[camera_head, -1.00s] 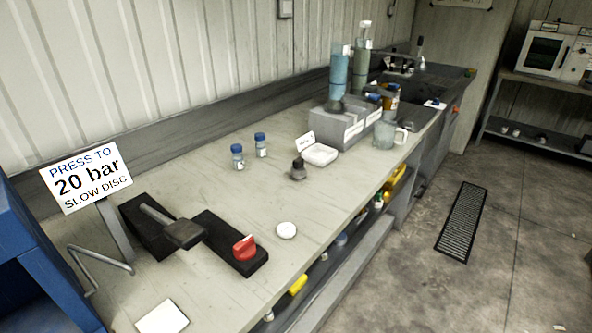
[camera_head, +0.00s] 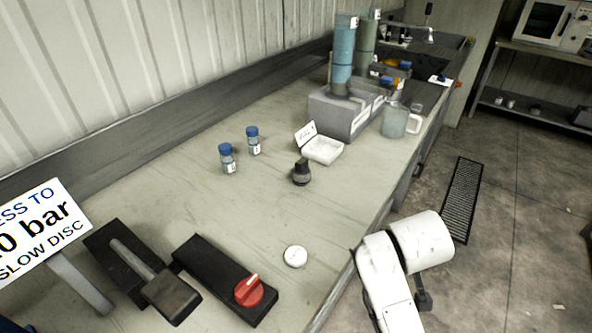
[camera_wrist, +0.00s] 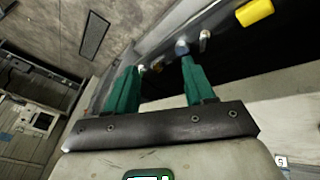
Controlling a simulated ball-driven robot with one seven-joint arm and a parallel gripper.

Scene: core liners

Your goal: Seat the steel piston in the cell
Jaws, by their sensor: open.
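A small dark knobbed piece (camera_head: 301,173) stands upright on the bench in the head view; it may be the steel piston, but I cannot be sure. I cannot tell for certain which thing is the cell. My gripper (camera_wrist: 158,66) shows in the wrist view with its two green fingers apart and nothing between them. It is over the bench's front side, with the lower shelf beyond the fingers. In the head view my white arm is at the lower right, past the bench's front edge, apart from the dark piece.
On the bench (camera_head: 225,260) are a white disc (camera_head: 295,256), a red knob (camera_head: 249,290) on a black block, two blue-capped vials, a white tray (camera_head: 323,150), a grey rack (camera_head: 335,114) with tall cylinders, and a clear jug (camera_head: 395,121). The middle of the bench is mostly clear.

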